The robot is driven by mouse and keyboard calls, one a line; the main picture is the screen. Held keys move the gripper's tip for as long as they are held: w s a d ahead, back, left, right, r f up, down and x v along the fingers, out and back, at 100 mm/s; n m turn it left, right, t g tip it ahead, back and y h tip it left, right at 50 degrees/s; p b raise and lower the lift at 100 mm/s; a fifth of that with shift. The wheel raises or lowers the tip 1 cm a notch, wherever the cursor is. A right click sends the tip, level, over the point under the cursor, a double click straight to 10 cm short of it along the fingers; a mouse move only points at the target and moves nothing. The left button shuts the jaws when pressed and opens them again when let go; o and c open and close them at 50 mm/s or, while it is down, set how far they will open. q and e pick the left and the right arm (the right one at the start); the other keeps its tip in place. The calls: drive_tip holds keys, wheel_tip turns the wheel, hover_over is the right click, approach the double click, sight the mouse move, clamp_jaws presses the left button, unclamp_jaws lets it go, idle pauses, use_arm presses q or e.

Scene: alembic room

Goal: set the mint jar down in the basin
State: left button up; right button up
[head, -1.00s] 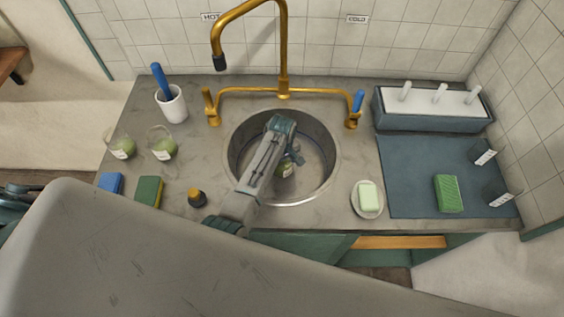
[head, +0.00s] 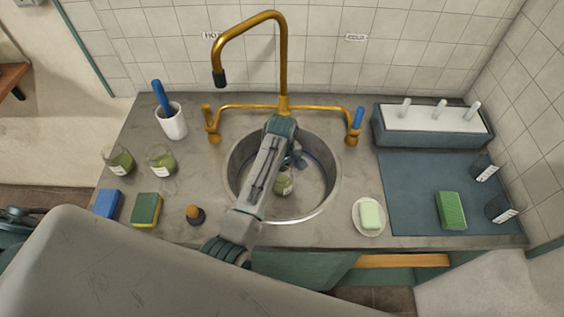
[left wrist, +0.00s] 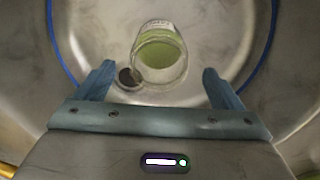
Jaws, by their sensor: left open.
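The mint jar (head: 284,184), clear glass with pale green contents and a white label, is on the floor of the round metal basin (head: 325,203). My left arm reaches over the basin and partly covers it. My left gripper (head: 296,160) is inside the basin, above the jar. In the left wrist view, the left gripper (left wrist: 157,72) is open. The jar (left wrist: 160,52) shows between and beyond its two fingers, with a visible gap on each side. A dark round drain (left wrist: 129,77) lies beside the jar. My right gripper is not in view.
A brass faucet (head: 283,60) rises behind the basin. Two similar green jars (head: 161,161) (head: 118,161), sponges (head: 146,210) and a dark stopper (head: 195,215) are on the left. A soap dish (head: 369,229) and a blue-grey mat (head: 412,195) are on the right.

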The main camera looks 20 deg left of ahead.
use_arm(q)
drive_tip(key=shift+r+b, duration=0.3)
drive_tip(key=shift+r, duration=2.1)
